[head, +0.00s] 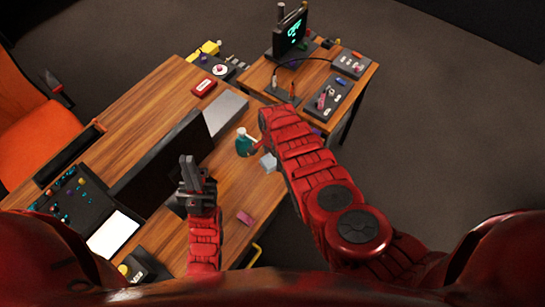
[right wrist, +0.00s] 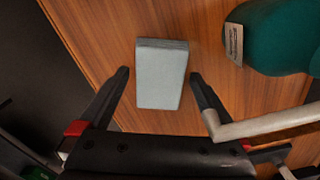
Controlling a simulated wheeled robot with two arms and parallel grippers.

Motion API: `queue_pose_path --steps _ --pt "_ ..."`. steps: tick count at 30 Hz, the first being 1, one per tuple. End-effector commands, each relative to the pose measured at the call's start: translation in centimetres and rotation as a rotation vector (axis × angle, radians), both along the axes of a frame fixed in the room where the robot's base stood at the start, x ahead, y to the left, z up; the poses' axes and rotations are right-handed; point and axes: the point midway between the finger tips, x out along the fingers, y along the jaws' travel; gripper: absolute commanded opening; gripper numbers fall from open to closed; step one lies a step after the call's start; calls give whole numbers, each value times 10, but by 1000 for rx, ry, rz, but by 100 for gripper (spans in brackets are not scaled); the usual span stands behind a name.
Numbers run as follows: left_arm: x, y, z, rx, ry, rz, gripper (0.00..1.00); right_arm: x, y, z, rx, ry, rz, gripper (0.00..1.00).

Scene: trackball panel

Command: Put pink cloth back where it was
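A small pink folded piece, likely the pink cloth (head: 246,218), lies on the wooden desk to the right of my left forearm in the head view. My left gripper (head: 188,160) is above the desk near the dark monitor; its finger gap is unclear. My right gripper (right wrist: 160,73) is open in the right wrist view. A pale grey folded block or cloth (right wrist: 161,80) lies on the wood between its fingertips in that view, with gaps on both sides. The grey piece also shows in the head view (head: 268,162), beside my right arm, which hides the right gripper there.
A teal bottle (right wrist: 275,38) with a pale spout stands close to the right finger; it also shows in the head view (head: 245,143). A dark monitor (head: 160,165) stands behind my left gripper. A side table (head: 255,75) holds panels and a small screen (head: 291,35).

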Motion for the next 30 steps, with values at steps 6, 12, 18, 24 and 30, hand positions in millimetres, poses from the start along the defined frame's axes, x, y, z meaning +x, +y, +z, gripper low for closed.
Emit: queue_pose_path --steps 6,12,18,24,30 --pt "0 0 1 0 0 0 0 0 0 0 0 0 0 100" --pt "0 0 14 0 0 0 0 1 1 17 0 -2 1 100" --pt "0 0 29 0 0 0 0 1 0 42 -1 0 -2 100" --pt "0 0 31 0 0 0 0 1 0 63 -1 0 -1 100" --pt "0 0 24 0 0 0 0 2 0 86 0 0 -3 100"
